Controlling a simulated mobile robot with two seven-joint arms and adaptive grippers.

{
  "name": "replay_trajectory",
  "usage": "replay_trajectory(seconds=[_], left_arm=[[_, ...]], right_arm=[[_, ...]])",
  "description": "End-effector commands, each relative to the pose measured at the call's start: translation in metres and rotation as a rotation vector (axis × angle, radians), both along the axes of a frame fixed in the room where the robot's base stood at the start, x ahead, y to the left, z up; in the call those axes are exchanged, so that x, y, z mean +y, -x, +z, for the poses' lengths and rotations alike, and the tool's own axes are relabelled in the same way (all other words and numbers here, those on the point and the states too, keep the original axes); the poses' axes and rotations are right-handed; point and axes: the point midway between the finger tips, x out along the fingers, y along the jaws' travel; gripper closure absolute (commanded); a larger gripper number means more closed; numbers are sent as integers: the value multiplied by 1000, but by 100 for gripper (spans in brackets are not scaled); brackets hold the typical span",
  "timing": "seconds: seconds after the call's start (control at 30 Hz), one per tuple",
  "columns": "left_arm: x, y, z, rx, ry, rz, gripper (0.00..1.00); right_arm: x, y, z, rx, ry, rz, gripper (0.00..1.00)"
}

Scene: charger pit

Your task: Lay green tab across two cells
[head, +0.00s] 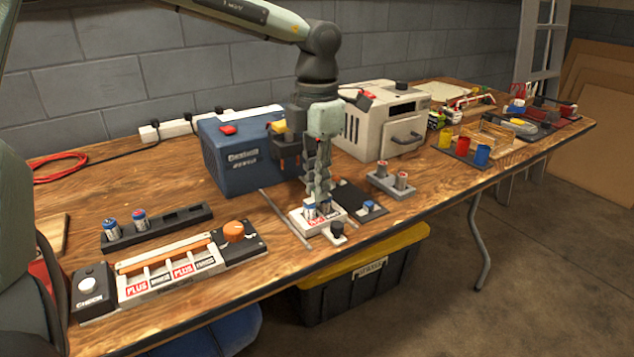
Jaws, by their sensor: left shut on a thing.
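My left gripper (318,196) points straight down over a small white holder (304,222) near the table's middle front. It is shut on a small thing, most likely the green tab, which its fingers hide. Two cells (310,212) stand side by side in the holder, directly below the fingertips. The fingers partly cover the cell tops, and I cannot tell whether the held thing touches them. My right gripper is not in view.
A blue charger box (230,160) and a white box (385,135) stand behind the holder. A dark rack (180,224) with two cells and an orange-barred tray (165,265) lie left. A grey stand (390,187) with two cells is right. A thin rail (285,218) borders the holder.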

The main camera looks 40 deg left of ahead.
Motion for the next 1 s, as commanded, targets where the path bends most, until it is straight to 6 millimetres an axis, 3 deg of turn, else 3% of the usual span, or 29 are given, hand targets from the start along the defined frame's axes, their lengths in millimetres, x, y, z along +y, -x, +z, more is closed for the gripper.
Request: replay_trajectory(seconds=[0.4,0.43,0.6,1.0], left_arm=[[0,0,-2,0,0,0,98],[0,0,-2,0,0,0,84],[0,0,-2,0,0,0,63],[0,0,-2,0,0,0,63]], right_arm=[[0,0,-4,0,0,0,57],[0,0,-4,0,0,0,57],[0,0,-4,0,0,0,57],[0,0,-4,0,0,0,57]])
